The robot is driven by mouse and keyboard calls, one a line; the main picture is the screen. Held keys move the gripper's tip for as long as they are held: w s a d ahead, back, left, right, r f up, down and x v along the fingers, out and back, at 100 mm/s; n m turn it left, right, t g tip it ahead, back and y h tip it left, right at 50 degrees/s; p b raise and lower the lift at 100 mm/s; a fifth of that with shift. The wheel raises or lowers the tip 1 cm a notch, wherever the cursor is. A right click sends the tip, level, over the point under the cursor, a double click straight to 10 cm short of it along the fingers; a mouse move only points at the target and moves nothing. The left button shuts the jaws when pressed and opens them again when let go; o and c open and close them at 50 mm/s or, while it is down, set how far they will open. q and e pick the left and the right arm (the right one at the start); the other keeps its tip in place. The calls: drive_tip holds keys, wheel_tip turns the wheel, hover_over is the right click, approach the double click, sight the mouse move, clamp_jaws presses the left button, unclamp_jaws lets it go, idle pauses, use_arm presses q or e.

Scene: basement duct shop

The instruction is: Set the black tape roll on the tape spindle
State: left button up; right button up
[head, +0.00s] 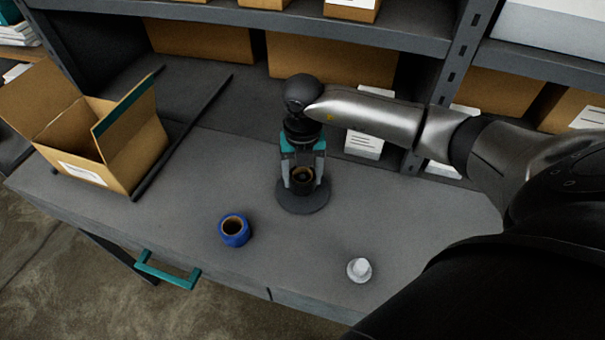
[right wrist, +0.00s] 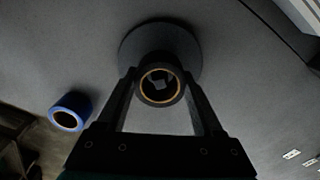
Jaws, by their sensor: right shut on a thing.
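The black tape roll (right wrist: 147,97), with a tan inner ring, is between the two fingers of my right gripper (right wrist: 160,80), which is shut on it. In the head view the right gripper (head: 303,182) points down with the roll low between its fingers. The tape spindle's round grey base (head: 303,205) is directly below; it also shows in the right wrist view (right wrist: 160,32). A light grey piece shows inside the roll's hole, seemingly the spindle post. I cannot tell how far down the post the roll sits. My left gripper is not in view.
A blue tape roll (head: 234,231) and a small whitish knobbed piece (head: 359,269) stand nearer on the grey bench (head: 190,215). An open cardboard box (head: 125,160) is at left, beside dark bars. Shelves with boxes (head: 332,65) rise behind.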

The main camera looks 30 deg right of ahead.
drive_tip(key=shift+f+b, duration=0.5)
drive_tip(key=shift+f, duration=0.1)
idle(0.3)
drive_tip(key=o, duration=1.1)
drive_tip(key=shift+r, duration=0.1)
wheel_tip(320, 180, up, 11)
drive_tip(key=p, duration=0.9)
